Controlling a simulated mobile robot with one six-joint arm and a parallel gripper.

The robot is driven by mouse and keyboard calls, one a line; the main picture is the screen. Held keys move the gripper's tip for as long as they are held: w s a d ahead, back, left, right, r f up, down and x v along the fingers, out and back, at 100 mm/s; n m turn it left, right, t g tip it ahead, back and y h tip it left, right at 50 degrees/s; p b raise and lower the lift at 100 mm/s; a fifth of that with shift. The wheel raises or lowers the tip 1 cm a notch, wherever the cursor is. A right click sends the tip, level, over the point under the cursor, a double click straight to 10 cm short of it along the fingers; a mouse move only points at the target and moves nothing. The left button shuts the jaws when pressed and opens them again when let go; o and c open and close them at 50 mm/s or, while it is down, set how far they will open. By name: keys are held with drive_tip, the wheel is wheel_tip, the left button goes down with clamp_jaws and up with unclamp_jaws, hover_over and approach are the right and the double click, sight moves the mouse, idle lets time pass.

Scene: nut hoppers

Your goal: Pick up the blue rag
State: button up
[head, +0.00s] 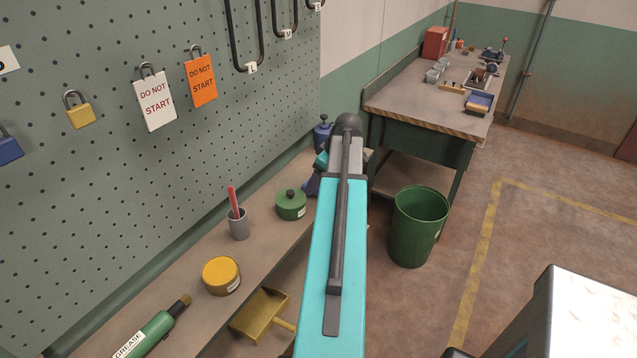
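My turquoise arm reaches up the middle of the head view toward the far end of the shelf.
A yellow dustpan (262,312) is below. A green bin (418,228) stands right, before a workbench (420,104).

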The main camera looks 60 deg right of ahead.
drive_tip(key=shift+r+b, duration=0.65)
drive_tip(key=shift+r, duration=0.55)
drive_tip(key=shift+s+d+r, duration=0.15)
drive_tip(key=shift+s, duration=0.1)
drive_tip(key=s+d+r+b, duration=0.1)
drive_tip(key=s+d+b, duration=0.3)
drive_tip(key=s, duration=0.9)
drive_tip(key=d, duration=0.3)
drive_tip(key=shift+s+d+r+b, duration=0.15)
drive_tip(key=shift+s+r+b, duration=0.1)
drive_tip(key=shift+r+b, duration=0.15)
drive_tip(key=shift+f, duration=0.1)
drive_tip(key=o, duration=0.5)
drive_tip(key=shift+c, duration=1.4)
drive_tip(key=shift+s, duration=0.15)
